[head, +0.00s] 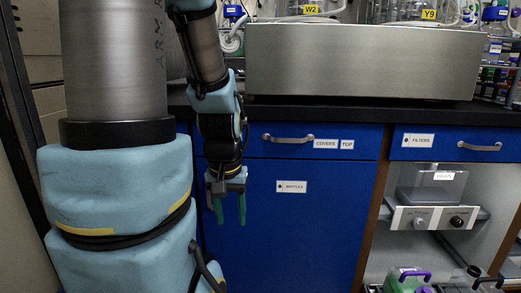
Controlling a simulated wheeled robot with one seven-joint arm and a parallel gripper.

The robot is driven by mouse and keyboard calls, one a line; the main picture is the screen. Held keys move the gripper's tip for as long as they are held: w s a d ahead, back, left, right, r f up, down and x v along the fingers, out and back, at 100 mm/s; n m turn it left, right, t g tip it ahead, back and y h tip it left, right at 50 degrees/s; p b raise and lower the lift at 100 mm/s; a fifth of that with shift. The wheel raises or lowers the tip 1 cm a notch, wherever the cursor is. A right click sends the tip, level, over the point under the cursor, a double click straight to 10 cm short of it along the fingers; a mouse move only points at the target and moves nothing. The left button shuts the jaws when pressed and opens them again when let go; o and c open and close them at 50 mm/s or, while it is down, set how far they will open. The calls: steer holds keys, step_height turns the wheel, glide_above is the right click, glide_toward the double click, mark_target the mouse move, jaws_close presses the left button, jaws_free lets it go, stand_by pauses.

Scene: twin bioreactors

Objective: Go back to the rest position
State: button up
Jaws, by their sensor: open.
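My gripper (228,208) hangs down from my arm left of the middle in the head view. Its two green fingers point at the floor and stand apart, with nothing between them. It is in front of the blue cupboard door (310,235), below the drawer labelled COVERS TOP (355,144). My arm comes down from the top of the picture, beside my large column at the left.
A dark bench top (380,112) carries a long steel box (360,62) with yellow W2 and Y9 labels above it. A FILTERS drawer (440,153) is at the right. Below it, an open bay holds a device with knobs (430,218) and a green-and-purple container (405,280).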

step_height(320, 180, up, 30)
steer(key=p, duration=2.7)
steer(key=shift+p, duration=0.35)
